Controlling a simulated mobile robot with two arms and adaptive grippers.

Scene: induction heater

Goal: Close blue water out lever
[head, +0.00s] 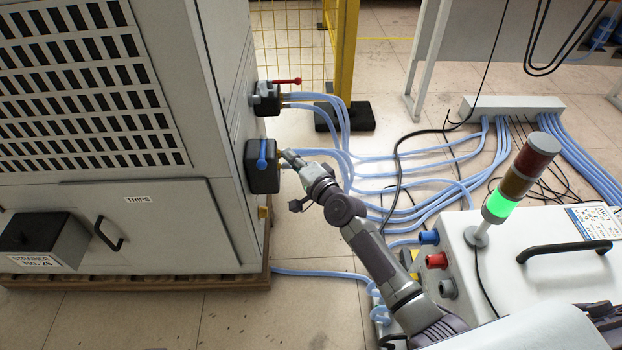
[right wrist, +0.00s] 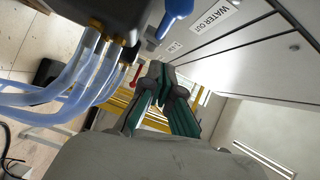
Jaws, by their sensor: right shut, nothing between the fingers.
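The blue water out lever (head: 262,153) is on the front of a black valve block (head: 263,180) on the side of the grey cabinet. In the head view the lever stands roughly upright. It also shows at the top of the right wrist view (right wrist: 176,14), beside a "WATER OUT" label (right wrist: 215,19). My right gripper (head: 288,155) is at the right side of the valve block, close to the hose ends. In the right wrist view its green-padded fingers (right wrist: 160,77) are together and empty, apart from the lever. My left gripper is not in view.
A red lever (head: 287,81) sits on an upper valve block (head: 266,99). Light blue hoses (head: 335,160) run from both blocks across the floor. A white machine (head: 530,260) with a signal tower (head: 503,205) stands at the right. A yellow post (head: 343,50) is behind.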

